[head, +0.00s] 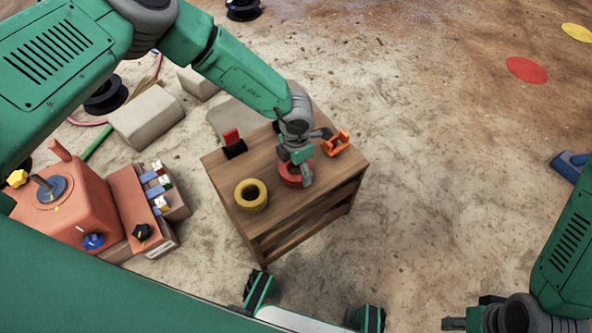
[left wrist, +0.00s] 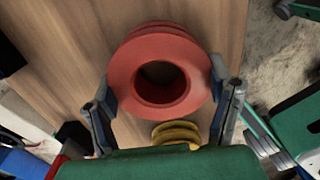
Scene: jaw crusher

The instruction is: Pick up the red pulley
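The red pulley (head: 289,174) is at the wooden table's top, partly hidden behind my left gripper (head: 300,172) in the head view. In the left wrist view the red pulley (left wrist: 124,70) faces the camera with its round hole. The fingers of my left gripper (left wrist: 163,100) lie against its two opposite sides, with no clear gap. I cannot tell whether the pulley is off the tabletop. My right gripper (head: 468,325) is at the bottom right of the head view, cut by the edge, away from the table.
The wooden table (head: 225,165) also bears a yellow pulley (head: 251,195), an orange bracket (head: 337,144) and a red-and-black part (head: 233,144). A red control box (head: 70,205) stands left of it. Grey blocks (head: 147,118) lie behind.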

